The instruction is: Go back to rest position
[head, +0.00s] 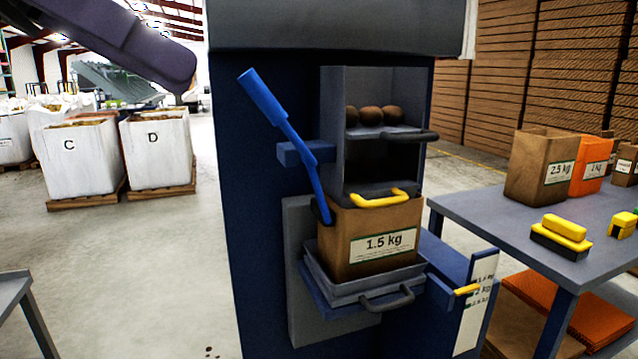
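My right gripper is not in view. The blue potato grader (262,220) stands in the middle. Its blue lever (283,118) is tilted up to the left. A brown 1.5 kg bag (345,222) stands upright on the grey tray (350,290) under the chute.
Several potatoes (369,116) lie on the grader's upper shelf. At right, a table (470,210) holds a 2.5 kg bag (533,165), an orange bag (590,163) and yellow-and-black items (563,230). White bins C (72,165) and D (152,150) stand behind left.

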